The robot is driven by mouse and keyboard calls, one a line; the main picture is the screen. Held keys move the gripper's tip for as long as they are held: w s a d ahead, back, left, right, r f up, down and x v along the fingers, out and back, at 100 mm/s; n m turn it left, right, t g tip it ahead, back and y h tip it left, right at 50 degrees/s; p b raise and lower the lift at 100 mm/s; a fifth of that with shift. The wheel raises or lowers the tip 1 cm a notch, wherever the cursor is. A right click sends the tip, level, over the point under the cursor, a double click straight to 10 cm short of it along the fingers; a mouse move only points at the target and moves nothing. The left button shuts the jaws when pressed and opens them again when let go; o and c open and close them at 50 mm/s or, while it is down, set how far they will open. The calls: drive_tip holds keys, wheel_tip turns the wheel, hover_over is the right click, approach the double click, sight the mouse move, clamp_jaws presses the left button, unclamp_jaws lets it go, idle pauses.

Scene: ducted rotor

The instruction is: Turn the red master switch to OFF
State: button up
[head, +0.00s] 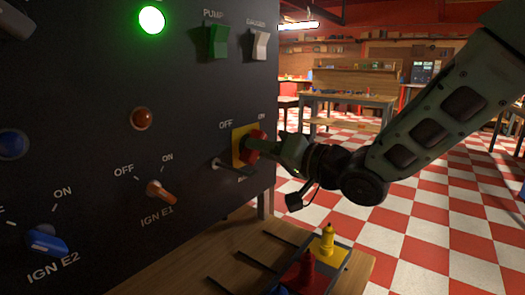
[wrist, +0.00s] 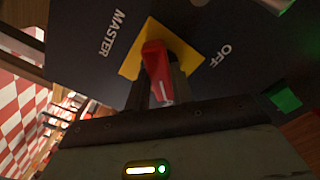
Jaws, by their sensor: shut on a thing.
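The red master switch (head: 254,146) sits on a yellow plate (head: 238,150) at the right edge of a black panel. OFF is printed at the plate's upper left and ON at its upper right. My gripper (head: 268,147) reaches it from the right and is shut on it. In the wrist view, the red switch (wrist: 157,72) stands out from the yellow plate (wrist: 184,52) between my fingers. MASTER is printed to its left and OFF to its right. My fingers hide part of the switch, and I cannot tell which label it points to.
The panel also holds a lit green lamp (head: 152,20), a green PUMP switch (head: 218,41), a white switch (head: 259,46), an orange IGN E1 knob (head: 161,191) and a blue IGN E2 knob (head: 47,240). A tray (head: 340,262) with coloured pieces lies below my arm. Checkered floor is open at right.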

drive_tip(key=shift+f+n+b, duration=0.1)
drive_tip(key=shift+n+b, duration=6.15)
drive_tip(key=shift+n, duration=2.35)
drive_tip(key=o, duration=1)
drive_tip(key=p+v, duration=0.2)
drive_tip(key=v, duration=1.5)
drive_tip(key=shift+s+d, duration=0.15)
drive_tip(key=shift+s, duration=0.05)
